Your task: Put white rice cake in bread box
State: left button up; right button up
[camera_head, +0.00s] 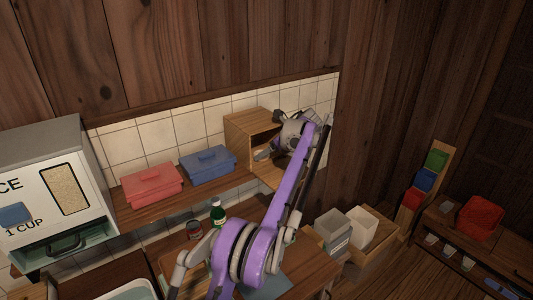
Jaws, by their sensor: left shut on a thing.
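The bread box (236,130) is an open-fronted wooden box at the right end of the wall shelf. My left gripper (263,153) is at the box's open front, at the end of the purple arm that reaches up from the bottom. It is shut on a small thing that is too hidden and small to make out. The white rice cake cannot be made out clearly anywhere. The arm and wrist cover the right part of the box. My right gripper is not in view.
A red lidded box (151,187) and a blue lidded box (208,166) stand on the shelf (185,203) left of the bread box. A rice dispenser (50,190) is at far left. A green bottle (217,214) stands below. White bins (361,224) are at lower right.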

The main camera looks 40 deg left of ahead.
pick_arm(q)
jog(key=o, duration=1.3)
